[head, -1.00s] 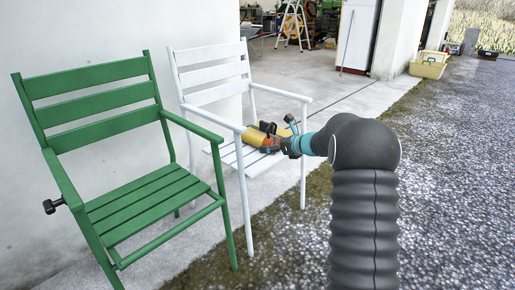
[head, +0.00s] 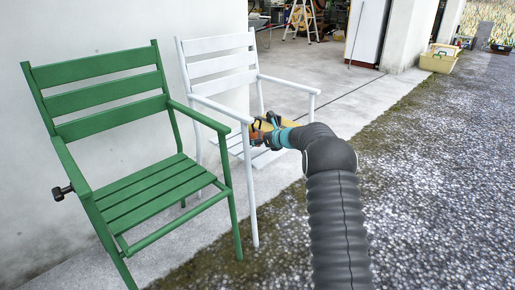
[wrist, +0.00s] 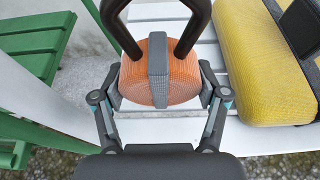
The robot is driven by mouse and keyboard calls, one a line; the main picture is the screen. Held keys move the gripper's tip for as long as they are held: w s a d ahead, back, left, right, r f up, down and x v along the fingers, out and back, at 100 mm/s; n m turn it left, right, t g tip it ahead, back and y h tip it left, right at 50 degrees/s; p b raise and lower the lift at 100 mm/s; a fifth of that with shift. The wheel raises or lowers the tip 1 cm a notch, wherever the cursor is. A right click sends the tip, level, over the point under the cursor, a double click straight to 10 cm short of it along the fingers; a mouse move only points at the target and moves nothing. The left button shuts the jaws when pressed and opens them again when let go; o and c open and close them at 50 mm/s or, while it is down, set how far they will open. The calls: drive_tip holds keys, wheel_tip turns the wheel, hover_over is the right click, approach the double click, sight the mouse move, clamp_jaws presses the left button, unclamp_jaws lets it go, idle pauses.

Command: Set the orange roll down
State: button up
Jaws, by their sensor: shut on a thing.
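My gripper (wrist: 160,88) is shut on the orange roll (wrist: 183,78), with one finger on each side of it. The roll has a grey strap around its middle and dark loop handles. In the wrist view it appears over the white chair's slatted seat (wrist: 190,133); I cannot tell whether it touches the slats. In the head view my gripper (head: 271,135) is at the white chair (head: 222,63), and the roll (head: 256,136) is mostly hidden by the gripper and the armrest post.
A yellow roll (wrist: 252,60) with a dark strap lies on the seat, right of the orange roll. A green chair (head: 150,190) stands close on the left. The white chair's armrests flank the seat. Open paving and gravel (head: 440,160) lie to the right.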

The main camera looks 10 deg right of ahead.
drive_tip(key=shift+f+b, duration=0.35)
drive_tip(key=shift+f, duration=1.6)
drive_tip(key=shift+f, duration=0.1)
drive_tip(key=o, duration=1.3)
